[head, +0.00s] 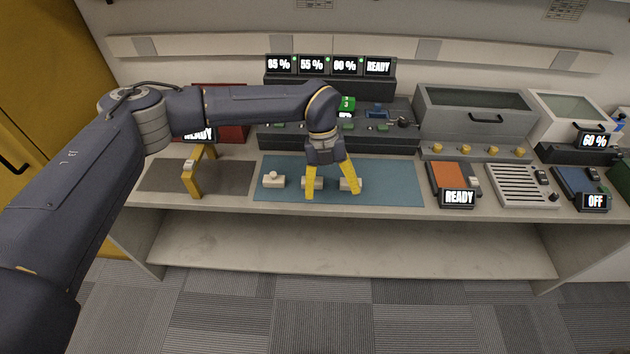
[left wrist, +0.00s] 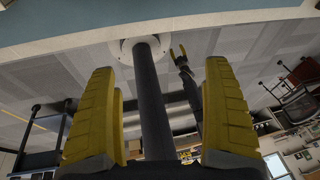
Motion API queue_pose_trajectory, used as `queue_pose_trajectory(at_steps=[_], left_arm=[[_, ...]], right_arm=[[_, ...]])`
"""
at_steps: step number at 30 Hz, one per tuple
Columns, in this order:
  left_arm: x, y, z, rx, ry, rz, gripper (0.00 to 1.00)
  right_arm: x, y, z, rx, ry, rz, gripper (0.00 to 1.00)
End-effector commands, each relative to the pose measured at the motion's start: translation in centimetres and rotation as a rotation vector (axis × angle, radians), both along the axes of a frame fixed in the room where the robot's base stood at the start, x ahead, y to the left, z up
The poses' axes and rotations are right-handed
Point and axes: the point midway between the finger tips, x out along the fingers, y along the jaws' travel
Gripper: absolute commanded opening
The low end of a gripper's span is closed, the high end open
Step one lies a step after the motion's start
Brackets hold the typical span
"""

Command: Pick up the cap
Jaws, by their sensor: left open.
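Several small cream pieces lie on the blue mat (head: 400,188) in the head view: a left one with a raised knob (head: 273,181), a middle one (head: 313,184) and a right one (head: 351,185). I cannot tell which is the cap. My left gripper (head: 333,194) is open with its yellow fingers pointing down over the mat. Its fingers partly cover the middle and right pieces. The left wrist view shows its two fingers (left wrist: 160,118) wide apart with no piece between them. A small yellow-tipped gripper, seemingly my right one (left wrist: 178,54), shows there too.
A yellow bracket (head: 195,172) stands on the grey mat (head: 237,178) to the left. A dark console (head: 340,138) runs behind the blue mat. An orange-topped unit (head: 449,178) with a READY display stands at its right. The mat's right part is clear.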

Motion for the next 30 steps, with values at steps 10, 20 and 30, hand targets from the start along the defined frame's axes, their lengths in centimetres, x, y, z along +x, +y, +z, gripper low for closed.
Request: queue_pose_trajectory(at_steps=[10, 20, 30], left_arm=[[8.1, 5.2, 8.3, 0.135, -0.263, -0.025, 0.84], [9.1, 6.0, 7.3, 0.157, -0.299, -0.028, 0.84], [9.1, 5.9, 1.1, 0.158, -0.299, -0.027, 0.84]], right_arm=[[0.0, 0.0, 0.0, 0.000, 0.001, 0.000, 0.44], [0.0, 0.0, 0.0, 0.000, 0.000, 0.000, 0.44], [0.0, 0.0, 0.0, 0.000, 0.000, 0.000, 0.44]])
